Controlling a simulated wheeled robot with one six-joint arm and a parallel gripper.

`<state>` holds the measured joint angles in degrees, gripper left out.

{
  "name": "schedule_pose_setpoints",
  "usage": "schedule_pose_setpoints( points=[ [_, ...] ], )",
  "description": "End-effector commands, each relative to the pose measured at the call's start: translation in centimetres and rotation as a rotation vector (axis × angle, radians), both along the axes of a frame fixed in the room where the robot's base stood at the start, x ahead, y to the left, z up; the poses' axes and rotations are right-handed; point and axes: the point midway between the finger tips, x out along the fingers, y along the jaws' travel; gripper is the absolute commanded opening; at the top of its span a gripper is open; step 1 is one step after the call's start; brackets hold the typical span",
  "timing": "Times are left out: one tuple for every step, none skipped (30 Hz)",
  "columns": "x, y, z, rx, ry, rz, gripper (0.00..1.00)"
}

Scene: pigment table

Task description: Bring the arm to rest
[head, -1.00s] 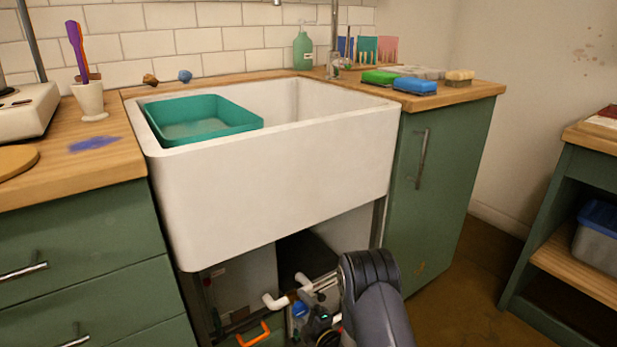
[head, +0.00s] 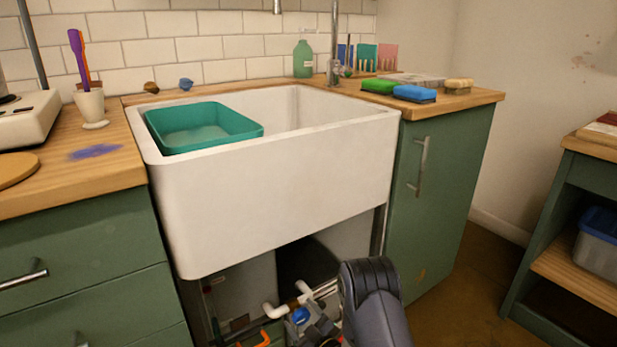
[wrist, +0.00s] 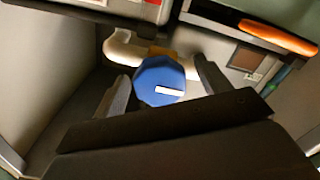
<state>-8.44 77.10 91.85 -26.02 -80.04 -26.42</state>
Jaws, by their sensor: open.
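My gripper (wrist: 160,72) is open in the wrist view, one finger to each side of a blue knob (wrist: 159,84) with a white mark. Whether the fingers touch the knob I cannot tell. The knob sits on white pipework (wrist: 124,48) under the sink. In the head view the blue knob (head: 300,315) shows low in the picture beside my arm, and my gripper is partly hidden there by my own arm.
The white sink (head: 270,195) overhangs this space, with a green cabinet (head: 440,200) at the right and drawers (head: 90,290) at the left. An orange handle (wrist: 278,37) is near the gripper. A teal tub (head: 205,143) stands in the sink.

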Motion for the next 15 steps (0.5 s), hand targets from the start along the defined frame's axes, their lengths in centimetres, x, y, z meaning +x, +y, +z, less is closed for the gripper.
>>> schedule_pose_setpoints(
  points=[
    [0.0, 0.0, 0.0, 0.03, 0.02, 0.0, 0.72],
    [0.0, 0.0, 0.0, 0.05, 0.034, 0.0, 0.72],
    [0.0, 0.0, 0.0, 0.076, 0.051, 0.0, 0.72],
    [0.0, 0.0, 0.0, 0.096, 0.065, 0.0, 0.72],
    [0.0, 0.0, 0.0, 0.116, 0.078, 0.0, 0.72],
    [0.0, 0.0, 0.0, 0.143, 0.096, 0.0, 0.72],
    [0.0, 0.0, 0.0, 0.163, 0.11, 0.0, 0.72],
    [0.0, 0.0, 0.0, 0.182, 0.123, 0.0, 0.72],
    [0.0, 0.0, 0.0, 0.209, 0.141, 0.0, 0.72],
    [0.0, 0.0, 0.0, 0.229, 0.154, 0.0, 0.72],
    [0.0, 0.0, 0.0, 0.249, 0.168, 0.0, 0.72],
    [0.0, 0.0, 0.0, 0.275, 0.186, 0.0, 0.72],
    [0.0, 0.0, 0.0, 0.296, 0.2, 0.0, 0.72],
    [0.0, 0.0, 0.0, 0.316, 0.213, 0.0, 0.72],
    [0.0, 0.0, 0.0, 0.342, 0.231, 0.0, 0.72]
  ],
)
